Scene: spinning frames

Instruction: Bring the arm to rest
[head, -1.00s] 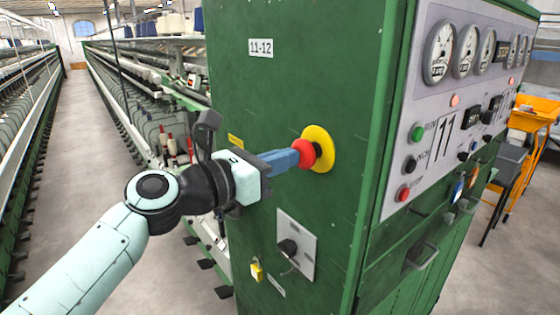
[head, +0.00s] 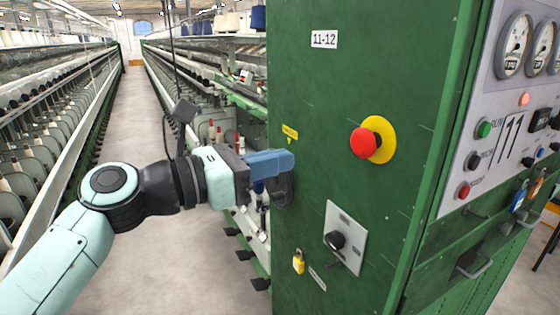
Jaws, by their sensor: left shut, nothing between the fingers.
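My left gripper (head: 287,163) comes in from the left on its pale green and black arm (head: 152,190). Its blue fingers are shut with nothing between them. It is in front of the left edge of the green cabinet (head: 330,110), apart from the red emergency button (head: 364,143). The button is on a yellow round plate (head: 386,139), to the right of the fingertips, and is fully in view. My right gripper is not in view.
A switch plate with a black knob (head: 336,240) and a yellow padlock (head: 298,262) are on the cabinet below. A control panel with gauges (head: 514,42) is at the right. Spinning frames (head: 60,110) line a clear aisle (head: 148,120) at the left.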

